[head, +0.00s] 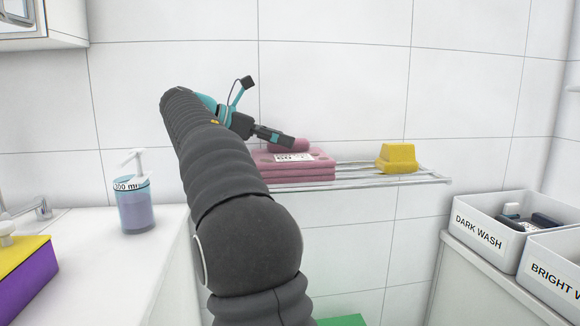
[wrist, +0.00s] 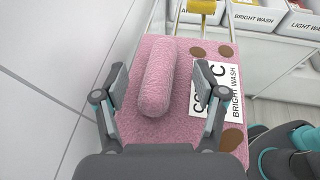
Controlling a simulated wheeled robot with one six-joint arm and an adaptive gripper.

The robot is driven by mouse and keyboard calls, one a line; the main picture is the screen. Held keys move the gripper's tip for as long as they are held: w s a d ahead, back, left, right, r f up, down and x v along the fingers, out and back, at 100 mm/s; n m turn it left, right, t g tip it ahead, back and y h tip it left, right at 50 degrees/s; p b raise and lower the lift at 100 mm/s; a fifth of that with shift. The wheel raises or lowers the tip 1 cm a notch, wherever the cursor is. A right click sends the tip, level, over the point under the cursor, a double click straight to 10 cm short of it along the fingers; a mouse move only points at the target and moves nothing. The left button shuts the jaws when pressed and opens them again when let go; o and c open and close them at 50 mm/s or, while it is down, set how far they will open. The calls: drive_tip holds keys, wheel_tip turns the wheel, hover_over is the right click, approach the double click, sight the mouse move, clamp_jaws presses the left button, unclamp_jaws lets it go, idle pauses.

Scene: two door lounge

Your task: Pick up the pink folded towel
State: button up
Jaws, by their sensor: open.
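The pink folded towel (head: 290,175) lies in layers on a wall rack in the head view. In the wrist view the pink towel (wrist: 185,130) has brown spots and a white label reading "BRIGHT WASH", partly covered by a finger. A pink roll (wrist: 157,80) lies on top of it; the roll also shows in the head view (head: 292,144). My gripper (wrist: 168,80) is open over the towel, with one finger on each side of the roll. In the head view my gripper (head: 283,139) is at the towel's top; contact cannot be told.
A yellow block (head: 397,158) sits on the right of the wire rack (head: 432,178). A soap dispenser (head: 135,205) stands on the left counter. Bins marked "DARK WASH" (head: 477,232) and "BRIGHT W..." (head: 555,276) are at right. The tiled wall is close behind the rack.

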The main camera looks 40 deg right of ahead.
drive_tip(key=shift+x, duration=0.95)
clamp_jaws()
drive_tip(key=shift+r, duration=0.15)
